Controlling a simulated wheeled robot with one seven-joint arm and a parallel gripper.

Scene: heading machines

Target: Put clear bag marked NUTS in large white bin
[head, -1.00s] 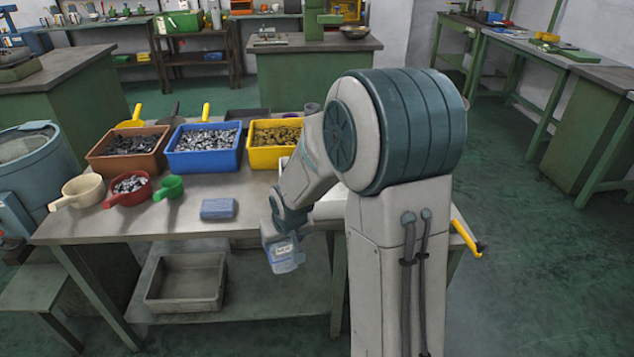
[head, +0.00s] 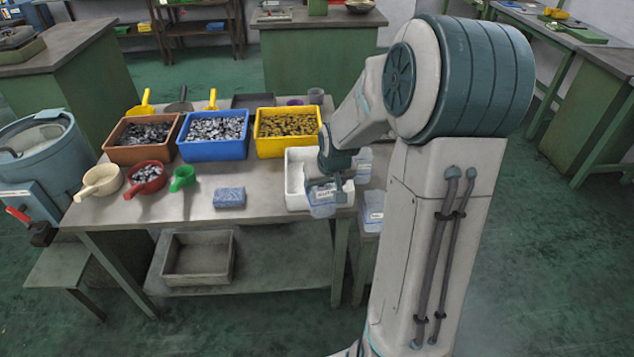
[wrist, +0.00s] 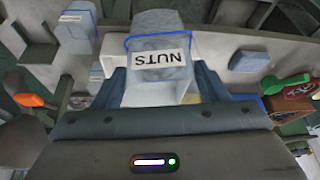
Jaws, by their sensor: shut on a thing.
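My gripper (head: 330,190) is shut on a clear bag marked NUTS (head: 322,202), at the right part of the bench. In the wrist view the bag (wrist: 160,82) sits between my fingers, its NUTS label upside down. The large white bin (head: 298,198) is on the bench behind the bag, partly hidden by the bag and my gripper. The bag overlaps the bin's front in the head view; I cannot tell whether it is over the bin or in front of it.
Blue (head: 213,149), orange (head: 141,154) and yellow (head: 287,148) bins of parts stand along the back. A blue block (head: 229,197) lies left of the white bin, scoops (head: 146,178) further left. Another labelled clear bag (head: 373,208) is on a lower surface at right.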

